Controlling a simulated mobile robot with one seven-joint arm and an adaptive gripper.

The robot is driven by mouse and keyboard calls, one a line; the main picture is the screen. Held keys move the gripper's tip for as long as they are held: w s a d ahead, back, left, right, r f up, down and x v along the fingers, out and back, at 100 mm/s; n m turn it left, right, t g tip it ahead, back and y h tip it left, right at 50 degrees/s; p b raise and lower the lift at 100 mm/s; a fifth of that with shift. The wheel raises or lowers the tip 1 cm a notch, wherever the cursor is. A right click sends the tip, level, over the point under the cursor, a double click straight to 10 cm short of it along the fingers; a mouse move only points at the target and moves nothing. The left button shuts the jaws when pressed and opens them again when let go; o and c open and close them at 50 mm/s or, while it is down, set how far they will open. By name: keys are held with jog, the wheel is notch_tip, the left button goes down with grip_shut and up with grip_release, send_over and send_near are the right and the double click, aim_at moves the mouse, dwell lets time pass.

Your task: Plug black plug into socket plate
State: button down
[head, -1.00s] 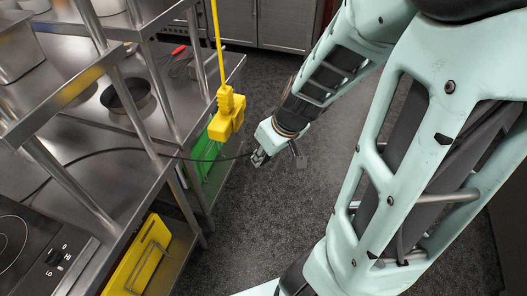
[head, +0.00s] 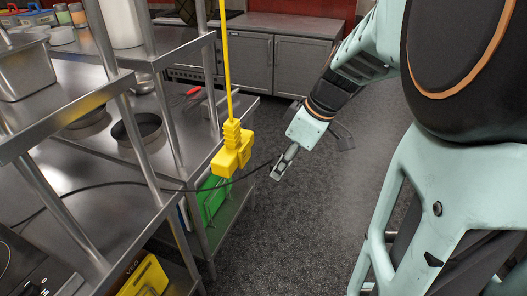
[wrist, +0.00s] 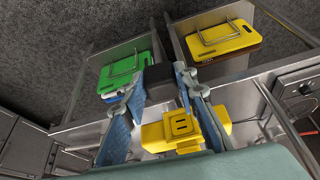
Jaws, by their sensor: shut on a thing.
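A yellow socket block (head: 232,152) hangs from a yellow cable beside the metal shelving in the head view. Its slotted face (wrist: 182,125) shows in the wrist view, low between my fingers. My gripper (head: 281,168) is to the right of the block, apart from it, over the open floor. It is shut on the black plug (wrist: 160,80), seen as a dark block between the blue fingertips in the wrist view. The plug is too small to make out in the head view. A black cable (head: 105,184) runs from the left across the shelving to my gripper.
Metal shelving (head: 95,165) with posts stands left of the block, with a green board (head: 212,200) and a yellow board (head: 146,277) low down. A dark round pan (head: 137,128) sits on it. Grey cabinets (head: 270,60) stand behind. The dark floor (head: 290,235) is clear.

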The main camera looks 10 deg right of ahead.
jog(key=shift+r+n+b, duration=0.35)
jog(key=shift+r+n, duration=0.15)
jog(key=shift+r, duration=0.35)
jog(key=shift+a+r, duration=0.15)
jog(key=shift+w+a+p, duration=0.45)
jog(key=shift+w+a, duration=0.35)
jog(key=shift+a, duration=0.25)
jog(key=shift+w+a+p, duration=0.4)
jog(key=shift+w+a, duration=0.4)
jog(key=shift+a, duration=0.25)
jog(key=shift+b, duration=0.7)
jog(key=shift+w+a, duration=0.45)
jog(key=shift+a, duration=0.15)
jog(key=c, duration=1.5)
grip_release()
jog(key=shift+o, duration=0.2)
